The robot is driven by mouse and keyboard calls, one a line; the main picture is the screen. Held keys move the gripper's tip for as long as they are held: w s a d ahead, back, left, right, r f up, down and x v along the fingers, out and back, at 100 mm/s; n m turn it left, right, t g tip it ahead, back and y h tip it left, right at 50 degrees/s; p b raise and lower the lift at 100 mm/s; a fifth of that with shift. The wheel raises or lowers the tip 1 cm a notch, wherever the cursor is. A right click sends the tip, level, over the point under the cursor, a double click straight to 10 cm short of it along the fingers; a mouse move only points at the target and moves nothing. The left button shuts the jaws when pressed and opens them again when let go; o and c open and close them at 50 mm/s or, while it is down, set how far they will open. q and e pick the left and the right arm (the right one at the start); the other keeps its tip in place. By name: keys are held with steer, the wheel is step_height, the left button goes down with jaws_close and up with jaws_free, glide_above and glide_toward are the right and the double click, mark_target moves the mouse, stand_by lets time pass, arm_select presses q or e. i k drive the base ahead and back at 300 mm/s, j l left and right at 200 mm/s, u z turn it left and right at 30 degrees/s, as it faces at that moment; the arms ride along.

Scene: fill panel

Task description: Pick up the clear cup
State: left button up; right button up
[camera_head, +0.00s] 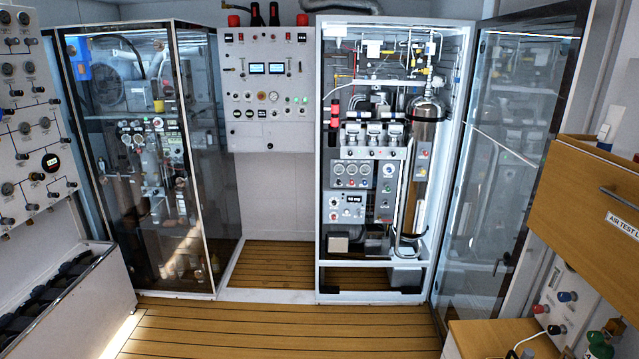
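I cannot make out a clear cup in the head view. Neither my left nor my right gripper shows in this view. At the lower right, a wooden surface (480,338) carries a white object (540,347) with a thin cable, cut off by the bottom edge. What this object is cannot be told.
An open cabinet (322,200) with gauges and a steel cylinder (424,150) stands ahead, its glass door (495,170) swung right. A glass cabinet (140,150) stands left. A wooden drawer unit (590,200) juts in at right. The slatted floor (270,328) between is clear.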

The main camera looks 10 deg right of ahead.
mark_target(385, 245)
steer(key=i+z, duration=0.15)
steer(key=i, duration=0.95)
steer(key=i+z, duration=0.15)
steer(key=i, duration=0.9)
